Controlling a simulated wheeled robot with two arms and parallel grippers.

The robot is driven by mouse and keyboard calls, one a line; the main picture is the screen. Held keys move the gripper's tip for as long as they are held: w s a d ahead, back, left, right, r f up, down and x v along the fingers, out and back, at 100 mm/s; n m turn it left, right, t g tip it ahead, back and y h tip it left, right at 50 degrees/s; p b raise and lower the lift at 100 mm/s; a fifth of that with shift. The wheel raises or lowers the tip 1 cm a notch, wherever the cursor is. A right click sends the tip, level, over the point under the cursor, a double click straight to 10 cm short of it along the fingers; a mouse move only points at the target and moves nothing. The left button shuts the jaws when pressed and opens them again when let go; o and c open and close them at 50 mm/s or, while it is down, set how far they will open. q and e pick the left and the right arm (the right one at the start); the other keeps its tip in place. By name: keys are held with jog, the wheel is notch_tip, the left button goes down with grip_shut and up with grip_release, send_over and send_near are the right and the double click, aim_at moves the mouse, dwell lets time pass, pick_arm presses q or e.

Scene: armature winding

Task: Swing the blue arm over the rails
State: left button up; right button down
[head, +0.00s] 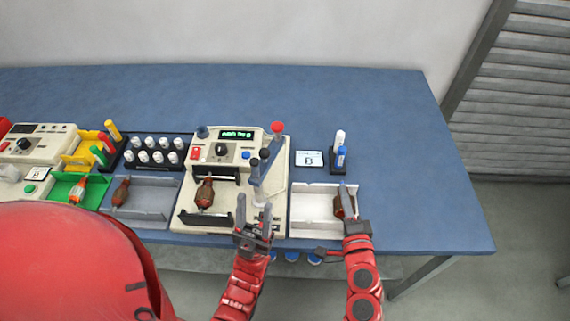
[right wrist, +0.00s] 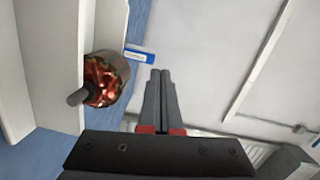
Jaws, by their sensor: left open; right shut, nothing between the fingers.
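The blue arm is to the right of the rails. My left gripper (head: 254,210) is open and empty, in front of the arm's near end; contact cannot be told. My right gripper (head: 344,194) is shut and empty at the white tray, beside another armature (head: 338,207); its fingers (right wrist: 160,78) show in the right wrist view.
The white tray (head: 310,210) is right of the machine, with a "B" card (head: 309,158) and a marker holder (head: 338,166) behind it. A grey tray (head: 152,201) with an armature and a rack of white-capped pieces (head: 154,167) stand left. The table's back and right are clear.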

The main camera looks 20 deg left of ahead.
jog(key=s+a+r+n+g+y, duration=0.1)
jog(key=s+a+r+g+y, duration=0.1)
jog(key=s+a+y, duration=0.2)
jog(key=shift+s+a+r+n+y, duration=0.3)
jog(key=shift+a+r+n+y, duration=0.15)
jog(key=shift+a, duration=0.6)
jog(key=shift+a+f, duration=0.1)
jog(key=p, duration=0.3)
send_near(279, 150)
jog(key=w, duration=0.4)
jog(key=shift+w+a+p, duration=0.15)
jog(key=shift+a+p, duration=0.2)
jog(key=shift+a, duration=1.45)
